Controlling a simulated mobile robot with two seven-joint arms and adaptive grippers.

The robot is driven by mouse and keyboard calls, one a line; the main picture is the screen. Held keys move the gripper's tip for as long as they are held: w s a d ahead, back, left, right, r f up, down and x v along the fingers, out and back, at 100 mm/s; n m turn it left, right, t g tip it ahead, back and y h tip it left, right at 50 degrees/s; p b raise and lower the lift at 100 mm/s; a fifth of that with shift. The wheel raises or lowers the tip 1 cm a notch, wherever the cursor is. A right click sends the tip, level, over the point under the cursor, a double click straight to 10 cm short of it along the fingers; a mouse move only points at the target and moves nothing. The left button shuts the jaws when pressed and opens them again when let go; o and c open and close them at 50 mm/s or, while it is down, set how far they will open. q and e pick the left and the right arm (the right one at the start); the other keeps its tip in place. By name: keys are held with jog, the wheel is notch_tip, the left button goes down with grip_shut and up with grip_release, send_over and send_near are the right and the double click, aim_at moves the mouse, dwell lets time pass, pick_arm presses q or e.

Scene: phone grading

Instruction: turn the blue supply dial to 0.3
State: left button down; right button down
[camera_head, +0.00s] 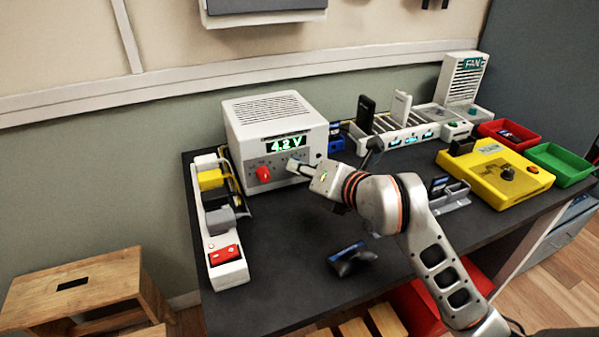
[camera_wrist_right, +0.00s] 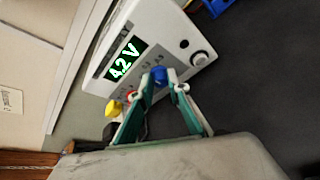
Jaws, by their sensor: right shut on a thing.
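The white power supply (camera_head: 270,112) stands at the back left of the dark table, and its green display (camera_head: 286,144) reads 4.2 V. In the right wrist view the display (camera_wrist_right: 127,60) reads the same. The blue dial (camera_wrist_right: 159,77) is on the supply's front face, between the fingertips of my right gripper (camera_wrist_right: 166,86), which is shut on it. In the head view my right gripper (camera_head: 300,168) reaches the supply's front from the right and mostly hides the dial. A red dial (camera_head: 264,174) is to the left. My left gripper is not in view.
A white power strip (camera_head: 228,272) with plugs lies left of the supply. A dark object with a blue part (camera_head: 350,256) lies on the table in front. A charging rack (camera_head: 400,134), yellow tester (camera_head: 490,180), red tray (camera_head: 508,142) and green tray (camera_head: 560,180) stand to the right.

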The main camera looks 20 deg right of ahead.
jog(key=shift+f, duration=0.1)
dwell(0.3)
jog(key=c, duration=1.9)
grip_release()
jog(key=shift+r, duration=0.25)
notch_tip(320, 180, up, 10)
jog(key=shift+f, duration=0.25)
